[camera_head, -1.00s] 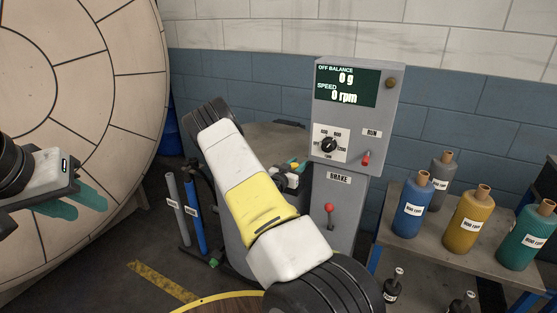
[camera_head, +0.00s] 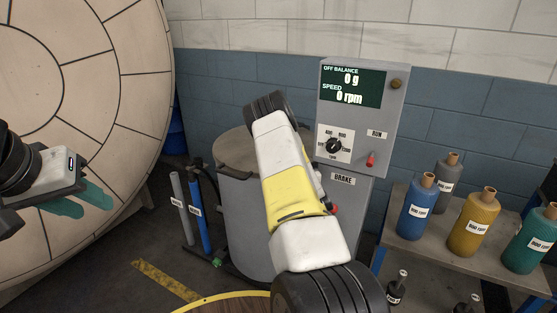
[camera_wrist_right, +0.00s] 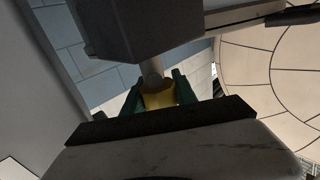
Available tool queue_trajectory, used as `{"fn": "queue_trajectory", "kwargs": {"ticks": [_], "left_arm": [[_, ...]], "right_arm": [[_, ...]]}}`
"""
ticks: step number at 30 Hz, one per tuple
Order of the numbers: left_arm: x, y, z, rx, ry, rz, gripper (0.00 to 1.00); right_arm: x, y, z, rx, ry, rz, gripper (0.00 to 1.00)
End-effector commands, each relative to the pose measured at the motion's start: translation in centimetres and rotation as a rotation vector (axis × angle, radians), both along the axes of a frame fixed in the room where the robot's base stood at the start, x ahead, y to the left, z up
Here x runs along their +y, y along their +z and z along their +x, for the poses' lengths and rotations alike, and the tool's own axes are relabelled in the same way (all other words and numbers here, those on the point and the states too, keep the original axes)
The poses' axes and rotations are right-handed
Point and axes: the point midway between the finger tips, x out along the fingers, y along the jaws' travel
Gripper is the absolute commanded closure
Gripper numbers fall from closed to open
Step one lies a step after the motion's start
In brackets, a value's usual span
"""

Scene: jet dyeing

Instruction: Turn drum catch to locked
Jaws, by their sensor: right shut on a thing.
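In the right wrist view, a yellow handle (camera_wrist_right: 160,97), which looks like the drum catch's grip, sits between the green fingers of my right gripper (camera_wrist_right: 158,92). The gripper is shut on it. A short grey shaft (camera_wrist_right: 152,75) joins it to a dark block (camera_wrist_right: 140,30). I cannot tell its turn angle or any locked mark. In the head view my right arm hides the right gripper and the catch. My left gripper (camera_head: 85,203) is at the left, in front of the big pale round drum face (camera_head: 75,110), with green fingers apart and empty.
A grey control panel (camera_head: 390,125) with dial, RUN switch and BRAKE label stands behind my right arm. A grey vat (camera_head: 240,220) stands left of it, beside blue and grey tubes (camera_head: 197,215). Labelled bottles (camera_head: 471,225) stand on a bench (camera_head: 415,250) at right.

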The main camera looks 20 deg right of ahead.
Motion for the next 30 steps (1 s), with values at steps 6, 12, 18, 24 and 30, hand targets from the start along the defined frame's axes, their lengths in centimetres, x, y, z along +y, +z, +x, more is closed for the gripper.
{"fn": "queue_trajectory", "kwargs": {"ticks": [6,12,18,24,30], "left_arm": [[0.0,0.0,0.0,0.0,0.0,0.0,0.64],[0.0,0.0,0.0,0.0,0.0,0.0,0.64],[0.0,0.0,0.0,0.0,0.0,0.0,0.64],[0.0,0.0,0.0,0.0,0.0,0.0,0.64],[0.0,0.0,0.0,0.0,0.0,0.0,0.64]], "right_arm": [[0.15,0.07,0.05,-0.002,0.069,-0.002,1.0],[0.28,0.07,0.08,-0.001,0.091,-0.002,1.0],[0.32,0.08,0.1,-0.002,0.094,-0.002,1.0],[0.31,0.1,0.11,-0.002,0.093,-0.002,0.55],[0.29,0.06,0.1,-0.001,0.092,-0.002,0.44]]}}
